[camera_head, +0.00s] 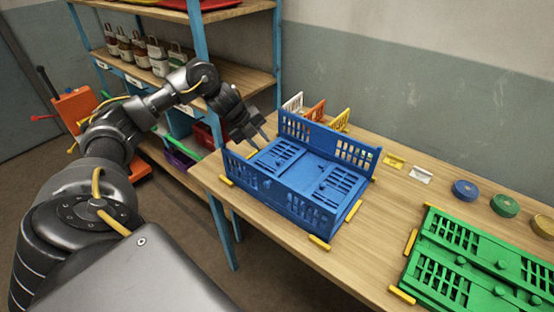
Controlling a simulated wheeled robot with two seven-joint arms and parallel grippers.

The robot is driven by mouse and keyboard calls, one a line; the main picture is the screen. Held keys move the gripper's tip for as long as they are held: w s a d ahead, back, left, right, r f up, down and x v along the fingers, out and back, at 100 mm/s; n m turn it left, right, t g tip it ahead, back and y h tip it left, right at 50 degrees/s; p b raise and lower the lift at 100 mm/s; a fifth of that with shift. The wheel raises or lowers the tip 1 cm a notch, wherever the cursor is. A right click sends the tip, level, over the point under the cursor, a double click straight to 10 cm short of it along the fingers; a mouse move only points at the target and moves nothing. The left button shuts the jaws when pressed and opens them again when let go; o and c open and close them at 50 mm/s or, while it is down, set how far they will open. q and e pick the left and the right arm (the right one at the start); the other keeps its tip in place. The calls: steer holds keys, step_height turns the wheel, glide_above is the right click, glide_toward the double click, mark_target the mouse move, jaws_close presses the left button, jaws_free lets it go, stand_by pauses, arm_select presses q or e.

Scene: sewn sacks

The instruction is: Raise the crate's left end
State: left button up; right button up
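The blue crate (326,224) stands on the wooden table. Its two long side walls, the far one (356,154) and the near one (262,184), are upright. Between them, the two slotted end panels lie folded down flat: the left end (275,157) and the right end (325,186). My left gripper (258,143) is at the crate's left edge, just above the folded left end, its fingers pointing down and apart. It appears empty; whether a fingertip touches the panel I cannot tell. My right gripper is not in view.
A flat green crate (480,262) lies at the right of the table (375,255). Yellow blocks (319,243) sit around the blue crate. Coloured panels (315,110) stand behind it. Round discs (465,190) lie along the wall. A shelf (240,78) rises behind my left arm.

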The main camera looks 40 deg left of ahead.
arm_select(q)
steer(key=p, duration=0.2)
glide_above(274, 165)
steer(key=f, duration=0.5)
steer(key=s+f, duration=0.1)
steer(key=f, duration=0.1)
steer(key=shift+f, duration=0.2)
steer(key=shift+x, duration=1)
steer(key=shift+a, duration=0.1)
jaws_close()
